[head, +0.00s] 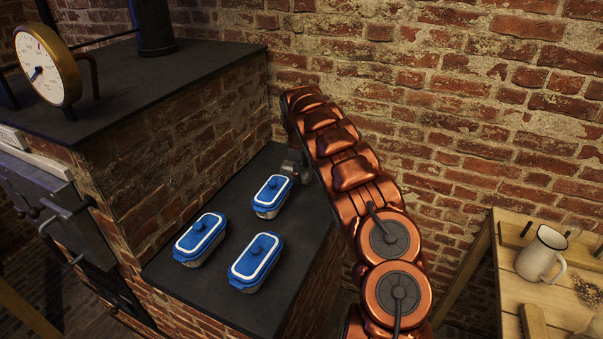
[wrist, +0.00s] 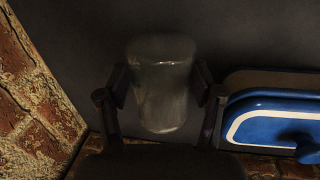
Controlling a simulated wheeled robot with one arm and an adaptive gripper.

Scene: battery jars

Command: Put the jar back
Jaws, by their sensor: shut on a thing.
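The jar (wrist: 163,84) is a greyish, glassy cylinder with a rounded end, seen in the wrist view over a dark surface. My gripper (wrist: 160,98) is shut on it, one dark finger on each side. In the head view my gripper (head: 297,169) is at the back right of the dark ledge, just behind a blue-lidded container. There the jar is too small and too covered to make out clearly. I cannot tell whether the jar touches the ledge.
Three blue-lidded containers (head: 200,239) (head: 257,262) (head: 271,195) stand on the dark ledge (head: 190,291). The rearmost is close to my gripper and shows in the wrist view (wrist: 270,123). Brick walls rise behind and left.

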